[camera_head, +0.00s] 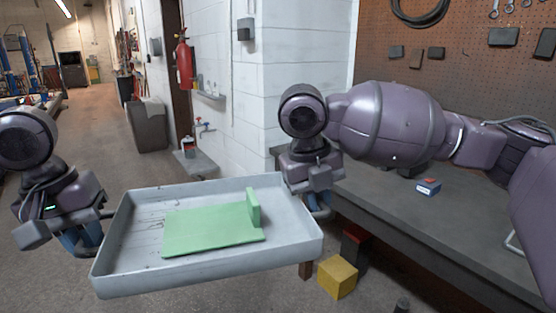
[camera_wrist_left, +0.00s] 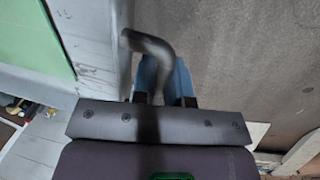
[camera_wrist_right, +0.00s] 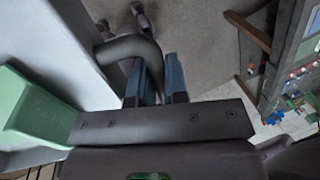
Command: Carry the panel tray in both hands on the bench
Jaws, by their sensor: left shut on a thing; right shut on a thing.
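The grey panel tray (camera_head: 190,280) is held up in front of me in the head view, left of the bench and apparently over the floor. A green panel (camera_head: 205,232) with a raised edge lies flat in it. My left gripper (camera_head: 85,238) is shut on the tray's left handle, a dark bent bar (camera_wrist_left: 152,44) in the left wrist view. My right gripper (camera_head: 320,207) is shut on the right handle, which shows in the right wrist view (camera_wrist_right: 130,48). The tray looks roughly level. The bench (camera_head: 385,212) is on the right, its near end close to my right gripper.
A yellow block (camera_head: 337,279) and a dark red box (camera_head: 353,246) are low beside the bench. A white block wall (camera_head: 232,110) stands behind. Open floor (camera_head: 85,135) runs back at the left.

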